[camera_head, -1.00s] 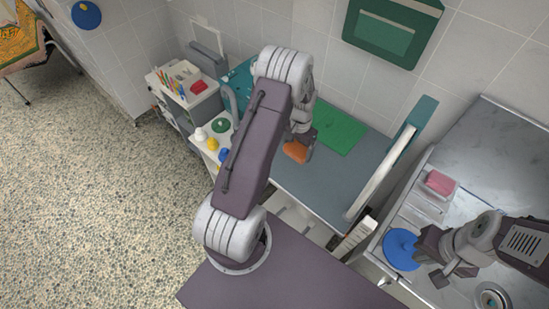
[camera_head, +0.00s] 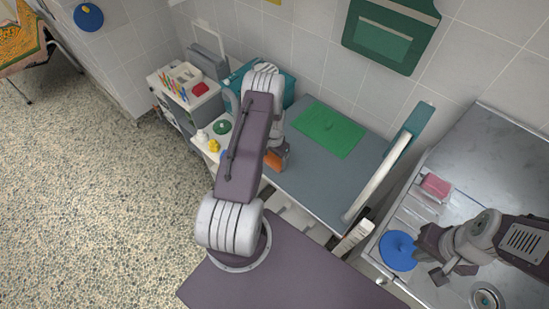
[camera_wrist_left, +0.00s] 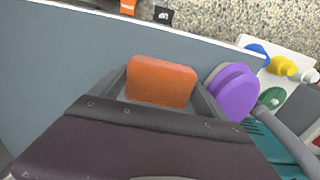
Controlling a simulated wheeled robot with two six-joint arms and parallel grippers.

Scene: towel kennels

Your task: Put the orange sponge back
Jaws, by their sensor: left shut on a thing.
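The orange sponge (camera_head: 274,160) is held in my left gripper (camera_head: 280,152), above the left part of the grey table. In the left wrist view the orange sponge (camera_wrist_left: 161,81) sits between the two fingers of my left gripper (camera_wrist_left: 160,88). The fingers are shut on its sides. In the head view my left arm partly hides it. My right gripper (camera_head: 432,267) is over the steel counter at the right, beside a blue disc. The gap between its fingers is too small to make out.
The grey table top (camera_head: 315,187) is mostly bare, with a green mat (camera_head: 329,130) at its back. A teal container (camera_head: 285,91) stands at its far left. A purple rounded thing (camera_wrist_left: 234,90) lies close beside the left gripper. The steel counter holds a pink sponge (camera_head: 436,185) and the blue disc (camera_head: 398,250).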

